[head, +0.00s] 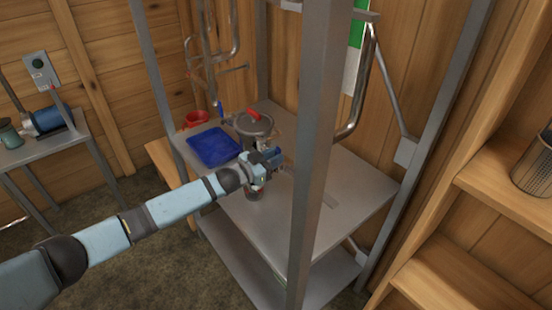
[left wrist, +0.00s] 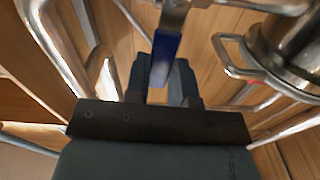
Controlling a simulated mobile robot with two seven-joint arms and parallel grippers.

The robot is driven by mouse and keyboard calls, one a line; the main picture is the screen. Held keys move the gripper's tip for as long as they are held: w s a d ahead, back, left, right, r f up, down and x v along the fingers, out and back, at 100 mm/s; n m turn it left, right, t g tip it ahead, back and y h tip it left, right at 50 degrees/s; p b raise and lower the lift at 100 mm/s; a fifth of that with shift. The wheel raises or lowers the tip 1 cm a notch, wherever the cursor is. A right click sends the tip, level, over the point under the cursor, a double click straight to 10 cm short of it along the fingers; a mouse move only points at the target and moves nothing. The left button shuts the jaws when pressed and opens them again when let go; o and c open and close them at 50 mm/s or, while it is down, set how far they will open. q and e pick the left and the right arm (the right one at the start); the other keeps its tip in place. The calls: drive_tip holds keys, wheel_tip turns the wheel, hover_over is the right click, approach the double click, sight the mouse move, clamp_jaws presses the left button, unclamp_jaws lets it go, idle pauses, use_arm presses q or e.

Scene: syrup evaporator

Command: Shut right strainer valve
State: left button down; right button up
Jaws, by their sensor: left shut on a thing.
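My left gripper (head: 272,158) reaches in from the left, over the metal table, in front of a metal strainer pot (head: 246,128) with a red knob on its lid. In the left wrist view a blue valve handle (left wrist: 164,58) hangs from a metal fitting (left wrist: 176,14) and lies between the fingers of my left gripper (left wrist: 164,85). The gripper is shut on this handle. A metal vessel (left wrist: 287,40) with a loop handle stands right of it. In the head view the gripper hides the held handle. My right gripper is not in view.
A blue tray (head: 213,147) and a red cup (head: 197,118) are left of the strainer. A steel post (head: 316,150) rises right of my gripper. Bent pipes run behind. Wooden shelves (head: 470,225) stand at right. The table's front right is mostly clear.

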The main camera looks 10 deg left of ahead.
use_arm(q)
drive_tip(key=shift+w+a+n, duration=0.25)
drive_tip(key=shift+a+n, duration=0.05)
drive_tip(key=shift+n, duration=0.3)
drive_tip(key=c, duration=1)
unclamp_jaws()
drive_tip(key=shift+o, duration=0.2)
drive_tip(key=b+v, duration=0.2)
drive_tip(key=v, duration=1.1)
drive_tip(key=shift+s+a, duration=0.25)
drive_tip(key=shift+a, duration=0.05)
